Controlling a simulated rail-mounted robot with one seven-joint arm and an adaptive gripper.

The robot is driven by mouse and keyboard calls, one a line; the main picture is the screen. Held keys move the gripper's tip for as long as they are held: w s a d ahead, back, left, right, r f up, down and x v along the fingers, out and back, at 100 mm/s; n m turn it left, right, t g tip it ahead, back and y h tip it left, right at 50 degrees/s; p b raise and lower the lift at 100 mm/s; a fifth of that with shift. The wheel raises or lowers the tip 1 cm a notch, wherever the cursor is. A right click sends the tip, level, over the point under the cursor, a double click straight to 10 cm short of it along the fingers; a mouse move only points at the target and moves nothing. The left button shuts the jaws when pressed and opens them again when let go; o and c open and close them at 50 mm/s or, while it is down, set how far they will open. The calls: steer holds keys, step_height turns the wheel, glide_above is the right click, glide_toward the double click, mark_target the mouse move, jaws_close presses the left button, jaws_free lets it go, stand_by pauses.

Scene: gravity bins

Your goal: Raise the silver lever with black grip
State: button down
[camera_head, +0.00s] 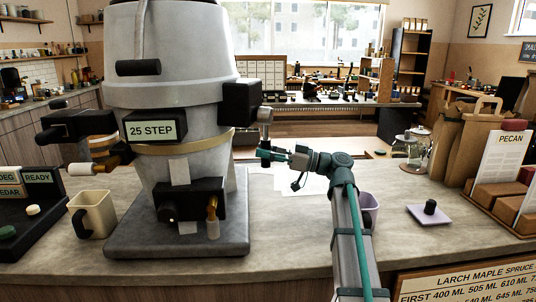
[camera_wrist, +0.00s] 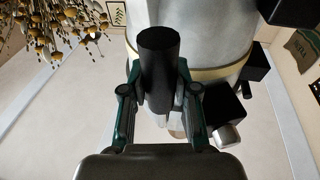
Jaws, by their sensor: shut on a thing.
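The silver lever (camera_head: 265,116) is on the right side of the big grey machine, by a black block. Its arm drops from a round silver end towards my gripper (camera_head: 266,152). In the wrist view the lever's black grip (camera_wrist: 160,58) is a dark cylinder between the two green fingers of my gripper (camera_wrist: 160,95). The fingers are shut on the grip. A silver round end (camera_wrist: 228,135) beside a black block shows at the lower right of the wrist view.
The grey machine (camera_head: 165,60) bears a "25 STEP" label (camera_head: 156,131) and stands on a dark base plate (camera_head: 125,240). A beige mug (camera_head: 97,212) is at its left. A purple cup (camera_head: 371,208) is close right of my arm. Glass jug, paper bags and a lilac tray (camera_head: 415,218) stand further right.

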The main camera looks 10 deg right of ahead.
steer(key=shift+w+r, duration=0.1)
steer(key=c, duration=0.8)
jaws_free()
steer(key=shift+c, duration=0.2)
step_height(320, 180, up, 10)
steer(key=shift+d, duration=0.1)
